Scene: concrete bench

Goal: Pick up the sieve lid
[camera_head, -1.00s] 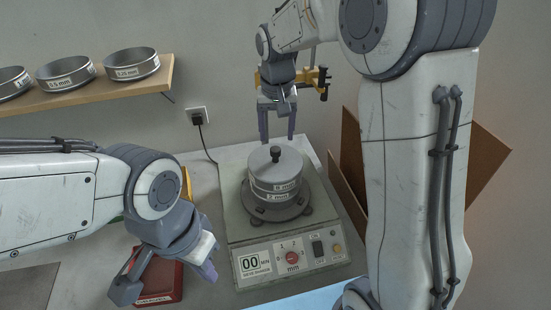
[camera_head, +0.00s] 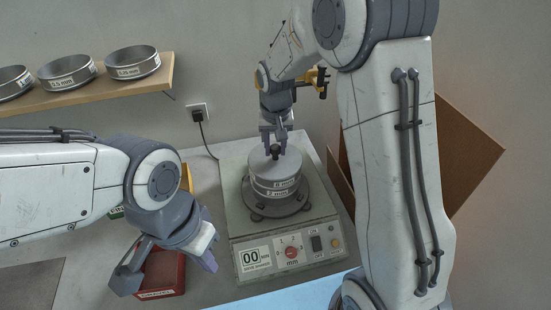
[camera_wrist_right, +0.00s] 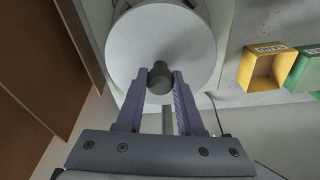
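The sieve lid (camera_head: 258,163) is a grey disc with a dark knob, lying flat on top of the labelled sieves (camera_head: 275,188) on the shaker. It also shows from above in the right wrist view (camera_wrist_right: 160,35). My right gripper (camera_head: 274,152) points down over the lid, with one finger on each side of the knob. In the right wrist view its fingertips (camera_wrist_right: 161,77) appear to touch the knob's sides. My left gripper (camera_head: 167,270) is open and empty, its fingers apart over the front left of the bench.
The sieve shaker (camera_head: 238,215) has a front panel with a display reading 00. A red box (camera_head: 165,272) is below my left gripper. Several sieves (camera_head: 68,72) stand on a wall shelf at left. A brown board (camera_head: 465,150) stands at right. Yellow (camera_wrist_right: 262,70) and green (camera_wrist_right: 303,72) bins are nearby.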

